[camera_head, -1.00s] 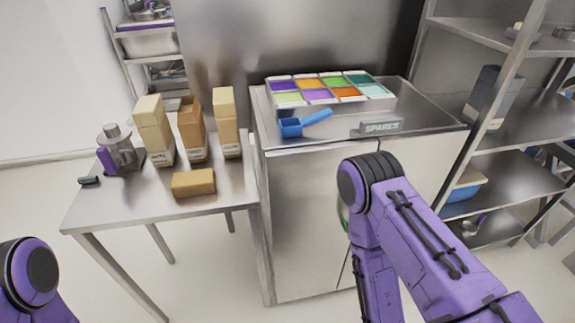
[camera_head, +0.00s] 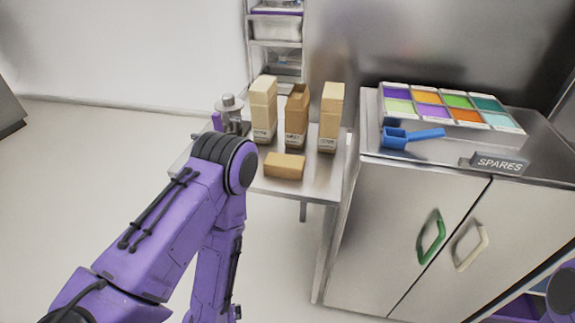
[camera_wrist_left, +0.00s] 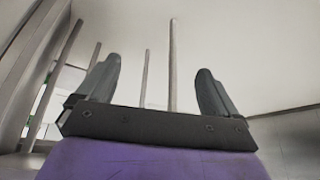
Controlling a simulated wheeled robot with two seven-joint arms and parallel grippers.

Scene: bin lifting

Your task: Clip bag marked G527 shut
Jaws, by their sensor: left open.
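Three tall paper bags stand on the small metal table (camera_head: 318,184): a pale left bag (camera_head: 264,112), a browner middle bag (camera_head: 296,125) whose top looks open, and a pale right bag (camera_head: 331,115). Their labels are too small to read, so I cannot tell which is G527. A brown block-shaped pack (camera_head: 285,166) lies in front. No clip is clearly visible; my left arm covers the table's left part. My left gripper (camera_wrist_left: 158,70) is open and empty in the left wrist view, facing table legs and floor. It is hidden in the head view. My right gripper is not in view.
A grey grinder-like device (camera_head: 230,110) stands at the table's left, partly behind my arm. To the right is a cabinet (camera_head: 395,215) bearing a tray of coloured compartments (camera_head: 450,105), a blue scoop (camera_head: 395,138) and a SPARES sign (camera_head: 499,164). Floor at left is clear.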

